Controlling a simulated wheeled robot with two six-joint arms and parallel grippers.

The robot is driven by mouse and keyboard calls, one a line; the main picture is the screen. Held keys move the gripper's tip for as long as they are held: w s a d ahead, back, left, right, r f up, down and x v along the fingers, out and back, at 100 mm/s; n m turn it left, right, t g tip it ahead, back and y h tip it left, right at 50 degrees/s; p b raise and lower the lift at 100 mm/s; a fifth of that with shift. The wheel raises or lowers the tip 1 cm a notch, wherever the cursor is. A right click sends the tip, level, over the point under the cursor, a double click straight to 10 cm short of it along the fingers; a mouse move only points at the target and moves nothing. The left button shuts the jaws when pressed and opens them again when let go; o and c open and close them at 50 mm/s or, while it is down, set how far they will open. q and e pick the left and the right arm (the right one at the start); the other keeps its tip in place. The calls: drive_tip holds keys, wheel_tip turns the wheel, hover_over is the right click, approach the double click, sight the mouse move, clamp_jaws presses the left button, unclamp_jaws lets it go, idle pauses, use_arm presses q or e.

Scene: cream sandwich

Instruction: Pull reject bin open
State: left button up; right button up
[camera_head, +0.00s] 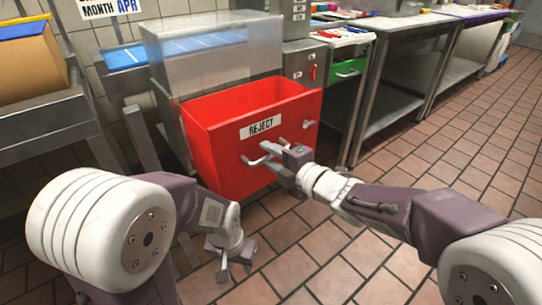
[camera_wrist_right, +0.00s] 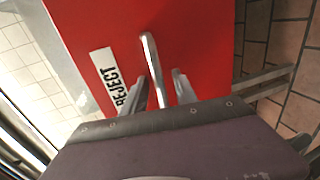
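The red reject bin (camera_head: 230,155) has a white "REJECT" label and a metal bar handle on its front. Its top is open and part of its inner wall shows. My right gripper (camera_head: 280,160) is at the handle. In the right wrist view, the handle (camera_wrist_right: 148,55) lies between the two fingers of my right gripper (camera_wrist_right: 158,88), with a gap on at least one side, so it looks open around the bar. Contact is hard to tell. My left gripper (camera_head: 235,265) is low in front of the bin, apart from it, open and empty.
A clear and grey hood (camera_head: 215,55) stands behind the bin. A steel table (camera_head: 405,85) and a green drawer (camera_head: 348,69) are on the right. An orange-brown box (camera_head: 25,65) sits on the left. Tiled floor (camera_head: 320,245) in front is free.

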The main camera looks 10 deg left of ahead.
drive_tip(key=shift+s+d+r, duration=0.15)
drive_tip(key=shift+d, duration=0.1)
drive_tip(key=p+v, duration=0.3)
drive_tip(key=v, duration=0.5)
drive_tip(key=shift+d, duration=0.2)
drive_tip(key=shift+s+p, duration=0.15)
drive_tip(key=shift+p, duration=0.15)
